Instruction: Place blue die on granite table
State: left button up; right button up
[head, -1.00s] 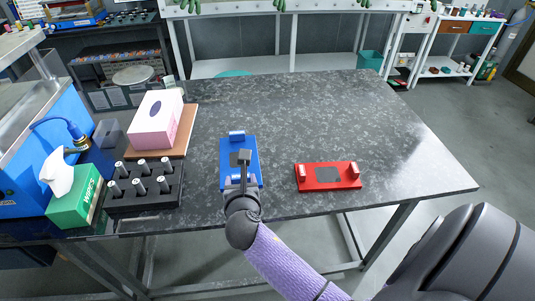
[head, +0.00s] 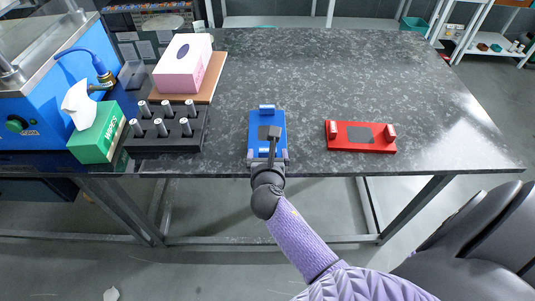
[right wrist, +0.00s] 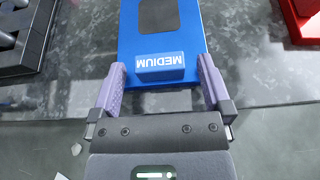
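The blue die (head: 257,118) is a flat blue plate with a dark square in its middle and raised blocks at its ends. It appears to lie flat on the granite table (head: 320,80), close to the front edge. Its near block reads "MEDIUM" in the right wrist view (right wrist: 160,68). My right gripper (head: 268,157) is at the die's near end. In the right wrist view its two fingers (right wrist: 161,72) stand apart on either side of the near block, with a gap on each side. My left gripper is not in view.
A red die (head: 361,136) lies to the right. On the left are a black holder with metal cylinders (head: 168,143), a pink tissue box (head: 183,64) on a brown board, a green tissue box (head: 98,135) and a blue machine (head: 40,100). The table's middle and back are clear.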

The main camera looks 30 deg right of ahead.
jog(key=shift+r, duration=0.25)
jog(key=p+v, duration=0.3)
jog(key=v, duration=0.9)
jog(key=shift+d+f, duration=0.1)
